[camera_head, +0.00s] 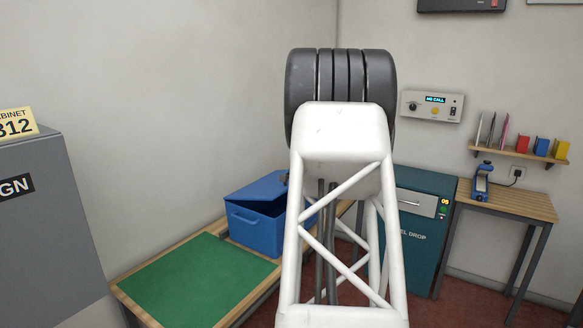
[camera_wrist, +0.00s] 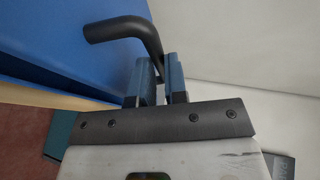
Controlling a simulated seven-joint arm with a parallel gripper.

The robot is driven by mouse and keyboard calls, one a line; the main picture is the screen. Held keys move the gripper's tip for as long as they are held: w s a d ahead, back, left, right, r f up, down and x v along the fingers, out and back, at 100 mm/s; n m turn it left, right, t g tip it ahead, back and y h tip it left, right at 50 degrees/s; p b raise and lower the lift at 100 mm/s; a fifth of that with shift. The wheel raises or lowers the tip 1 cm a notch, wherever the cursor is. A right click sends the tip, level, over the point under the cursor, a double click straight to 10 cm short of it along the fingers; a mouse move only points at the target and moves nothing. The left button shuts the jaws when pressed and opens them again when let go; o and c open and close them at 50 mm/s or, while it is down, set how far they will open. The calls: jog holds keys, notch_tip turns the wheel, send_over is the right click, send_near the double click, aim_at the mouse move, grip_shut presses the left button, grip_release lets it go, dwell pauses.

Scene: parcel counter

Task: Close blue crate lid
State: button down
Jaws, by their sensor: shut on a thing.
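In the wrist view a broad blue surface (camera_wrist: 60,45), which looks like the lid, fills the upper left. A black bent handle (camera_wrist: 118,29) stands out from it. My gripper (camera_wrist: 160,76) is shut on the black handle's near end. In the head view my white arm hides the gripper and the crate's right side.
A green mat (camera_head: 195,278) lies on the bench (camera_head: 128,300) left of the crate, with nothing on it. A grey cabinet (camera_head: 50,220) stands at the left. A teal parcel drop box (camera_head: 420,240) and a wooden side table (camera_head: 510,200) stand at the right. The wall is close behind the crate.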

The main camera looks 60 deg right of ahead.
jog(key=shift+m+t+h, duration=0.3)
jog(key=shift+t, duration=0.4)
jog(key=f, duration=0.1)
jog(key=s+f, duration=0.1)
jog(key=f, duration=0.2)
jog(key=shift+s, duration=0.25)
jog(key=shift+s+f, duration=0.2)
jog(key=shift+f, duration=0.65)
jog(key=shift+s+f, duration=0.15)
jog(key=shift+f, duration=0.8)
jog(key=c, duration=1.4)
grip_release()
jog(key=shift+o, duration=1.3)
jog(key=shift+s, duration=0.1)
jog(key=shift+s+a, duration=0.1)
jog(key=v, duration=0.7)
jog(key=shift+s+r, duration=0.2)
